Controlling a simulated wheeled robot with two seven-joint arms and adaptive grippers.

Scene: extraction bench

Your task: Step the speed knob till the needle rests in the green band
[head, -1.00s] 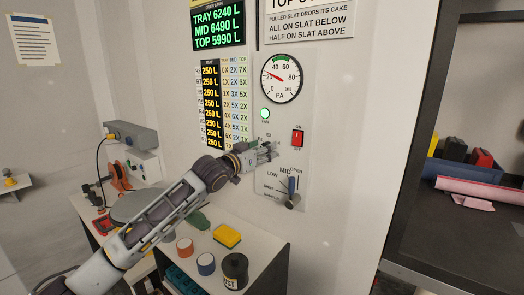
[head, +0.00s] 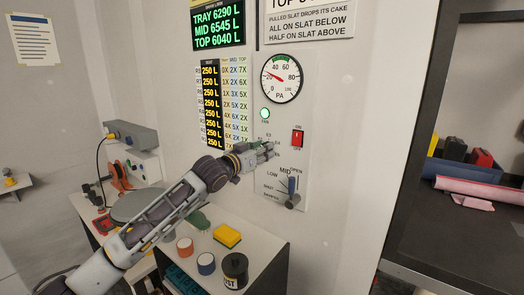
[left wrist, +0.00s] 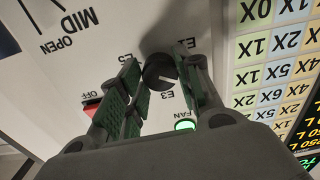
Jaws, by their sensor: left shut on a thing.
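The speed knob (left wrist: 160,72) is black with a white pointer line in the left wrist view. The line points right, between the E1 and E3 labels. My left gripper (left wrist: 165,85) is shut on it, with green-padded fingers on either side. In the head view my left gripper (head: 270,150) is at the panel and hides the knob. The round gauge (head: 281,78) above has a green band at its top. Its red needle points up-left, below the green band on the low side. My right gripper is not in view.
A green lamp (head: 265,113) marked FAN is lit. A red switch (head: 297,138) and a lever (head: 291,190) sit close by on the panel. Below, a shelf (head: 262,254) holds a yellow block (head: 227,235) and several round containers. A dark bench (head: 455,230) stands at right.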

